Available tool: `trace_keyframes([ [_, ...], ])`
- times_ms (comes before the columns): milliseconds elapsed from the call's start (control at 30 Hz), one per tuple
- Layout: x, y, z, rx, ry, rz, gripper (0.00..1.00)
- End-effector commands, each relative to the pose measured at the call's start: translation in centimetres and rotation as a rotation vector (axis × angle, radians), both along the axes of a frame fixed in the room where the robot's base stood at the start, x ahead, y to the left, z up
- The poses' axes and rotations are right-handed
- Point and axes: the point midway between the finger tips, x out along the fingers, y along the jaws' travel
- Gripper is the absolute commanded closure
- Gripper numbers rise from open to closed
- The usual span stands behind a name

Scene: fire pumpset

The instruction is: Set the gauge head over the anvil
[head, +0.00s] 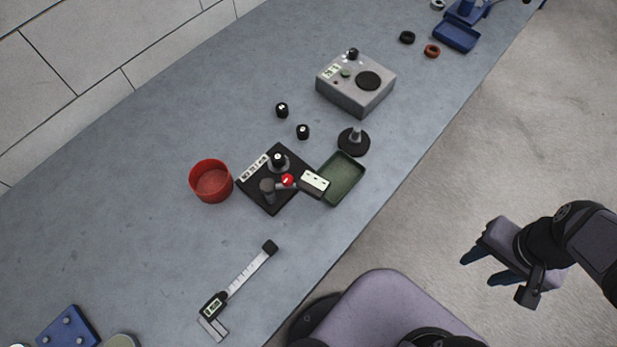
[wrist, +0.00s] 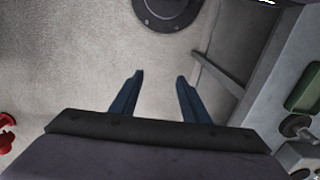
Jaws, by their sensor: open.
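The gauge head (head: 314,183), a dark box with a pale face, is on an arm with a red knob (head: 288,180) from a grey post (head: 267,190) on a black base plate (head: 270,207). The head points right, off the plate, and overlaps the left edge of a green tray in the head view. The anvil (head: 279,168) looks like a grey round seat behind the post, with a small black cylinder (head: 278,158) on it; the head is apart from it. My gripper (head: 487,270) is open and empty, over the floor right of the bench; its blue fingers show in the wrist view (wrist: 160,77).
A red bowl (head: 211,183) stands left of the plate and the green tray (head: 345,178) right. Two black cylinders (head: 282,110) (head: 303,131), a dark round stand (head: 354,142) and a grey instrument box (head: 356,84) are behind. A caliper (head: 238,288) lies in front.

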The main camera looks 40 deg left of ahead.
Motion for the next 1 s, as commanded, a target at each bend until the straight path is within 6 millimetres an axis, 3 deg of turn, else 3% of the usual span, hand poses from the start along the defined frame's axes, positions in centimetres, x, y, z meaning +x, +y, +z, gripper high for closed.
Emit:
trace_keyframes([
  [267,0.2,0.3,0.2,0.0,0.0,0.015,0.65],
  [467,2.0,3.3,1.4,0.0,-0.002,0.136,0.65],
  [567,3.2,6.4,2.7,0.001,-0.003,0.25,0.65],
  [767,4.0,15.3,5.7,0.001,-0.001,0.535,0.65],
  [867,3.1,20.1,7.3,0.001,-0.001,0.68,0.65],
  [1000,0.3,26.8,9.6,0.002,-0.002,0.884,0.65],
])
